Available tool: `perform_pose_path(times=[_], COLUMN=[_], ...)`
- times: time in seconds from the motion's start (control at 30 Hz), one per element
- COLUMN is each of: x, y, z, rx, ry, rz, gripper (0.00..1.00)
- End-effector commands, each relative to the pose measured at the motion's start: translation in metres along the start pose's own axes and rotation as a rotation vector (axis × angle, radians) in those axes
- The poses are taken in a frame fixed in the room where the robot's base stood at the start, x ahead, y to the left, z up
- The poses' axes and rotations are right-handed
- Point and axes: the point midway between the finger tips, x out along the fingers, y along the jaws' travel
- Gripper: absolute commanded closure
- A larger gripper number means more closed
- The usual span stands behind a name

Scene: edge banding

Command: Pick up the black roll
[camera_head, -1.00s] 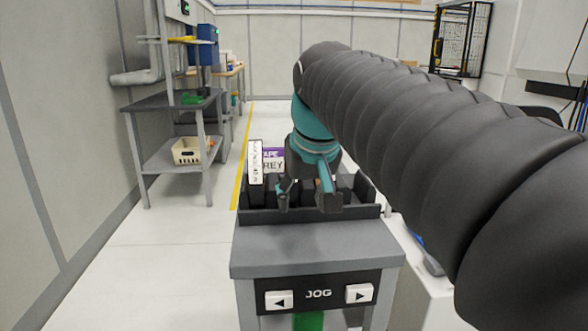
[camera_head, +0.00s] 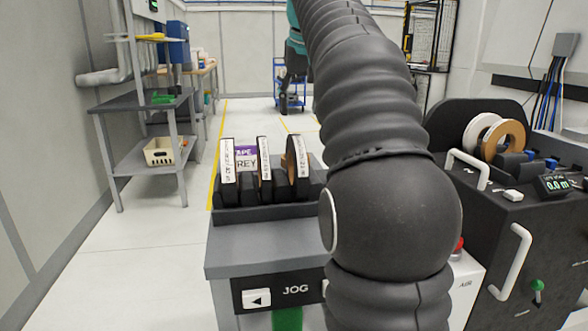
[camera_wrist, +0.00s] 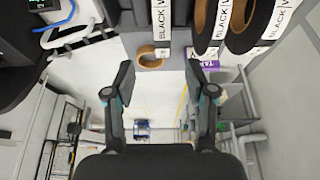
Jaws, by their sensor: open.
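Black rolls with white labels stand upright in a dark slotted rack (camera_head: 250,213) on the grey JOG stand. The left roll (camera_head: 228,172), a middle roll (camera_head: 264,165) and a right roll (camera_head: 297,167) show in the head view. In the wrist view, labels reading "BLACK" show along the top, with a black roll with a brown core (camera_wrist: 249,22) at upper right. My gripper (camera_wrist: 160,68) is open and empty, its fingers apart and clear of the rolls.
A black machine (camera_head: 475,215) with white handles and a brown-cored reel (camera_head: 503,141) is at right. A grey shelf (camera_head: 140,103) with a cream basket (camera_head: 160,152) is at left. The floor between is clear.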

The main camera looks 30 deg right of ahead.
Motion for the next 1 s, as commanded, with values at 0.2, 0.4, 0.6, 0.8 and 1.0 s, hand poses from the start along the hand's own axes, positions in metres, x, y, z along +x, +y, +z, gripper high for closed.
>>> perform_pose_path(times=[0.2,0.4,0.6,0.8,1.0], x=[0.040,0.062,0.075,0.104,0.117], y=[0.000,0.000,-0.001,-0.003,-0.003], z=[0.002,0.001,0.003,0.005,0.004], rx=[0.000,0.000,0.000,0.000,0.000], ry=[-0.002,0.000,-0.001,-0.002,0.000], rz=[0.000,0.000,0.000,0.000,0.000], gripper=[0.45,0.45,0.45,0.45,0.45])
